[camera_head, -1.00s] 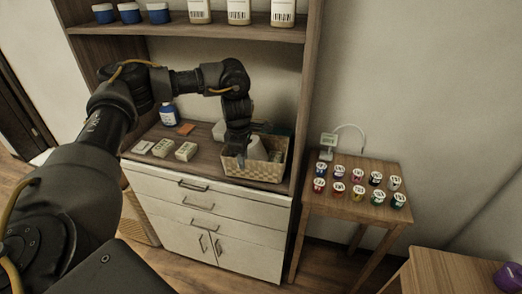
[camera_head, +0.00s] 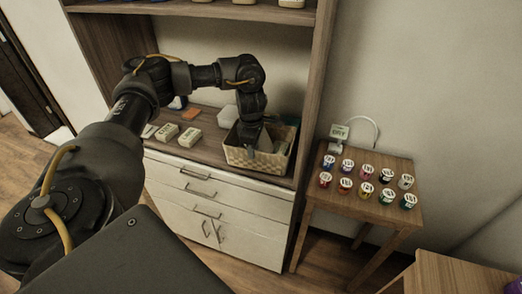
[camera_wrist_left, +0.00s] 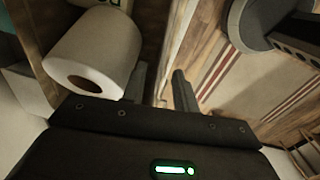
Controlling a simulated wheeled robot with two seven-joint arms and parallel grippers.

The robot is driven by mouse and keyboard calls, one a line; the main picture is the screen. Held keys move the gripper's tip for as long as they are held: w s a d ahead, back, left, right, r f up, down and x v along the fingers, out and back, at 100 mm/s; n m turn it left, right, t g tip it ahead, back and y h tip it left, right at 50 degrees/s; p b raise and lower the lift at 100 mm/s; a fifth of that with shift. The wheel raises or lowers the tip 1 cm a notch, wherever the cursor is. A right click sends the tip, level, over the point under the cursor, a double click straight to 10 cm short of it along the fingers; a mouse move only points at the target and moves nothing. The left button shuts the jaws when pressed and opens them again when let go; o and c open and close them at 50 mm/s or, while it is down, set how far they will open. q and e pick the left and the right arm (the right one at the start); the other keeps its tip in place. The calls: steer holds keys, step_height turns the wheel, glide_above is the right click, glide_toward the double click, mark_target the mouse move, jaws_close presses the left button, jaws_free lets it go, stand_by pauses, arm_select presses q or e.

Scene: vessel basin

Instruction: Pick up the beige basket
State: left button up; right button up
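The beige basket (camera_head: 258,162) is woven and stands at the right end of the cabinet top. My left gripper (camera_head: 247,143) points down at its left front wall, with the fingertips partly hidden in the head view. In the left wrist view, the two fingers of my left gripper (camera_wrist_left: 161,86) stand apart, with a brown strip that looks like the basket's wall between them. I cannot tell whether they touch it. A white paper roll (camera_wrist_left: 95,52) lies on the basket's side of the fingers. My right gripper is not in view.
Small boxes (camera_head: 189,137) lie on the cabinet top left of the basket. The shelf's upright side panel (camera_head: 313,90) is close on the right. A small wooden table (camera_head: 350,203) with several lidded cups stands further right. A shelf board (camera_head: 200,10) is above.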

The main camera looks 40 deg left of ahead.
mark_target(254, 163)
arm_select(q)
steer(key=shift+s+d+f, duration=0.15)
steer(key=shift+f, duration=0.3)
steer(key=shift+w+f+p, duration=0.2)
steer(key=shift+f+p, duration=0.25)
steer(key=shift+f, duration=1.65)
jaws_close()
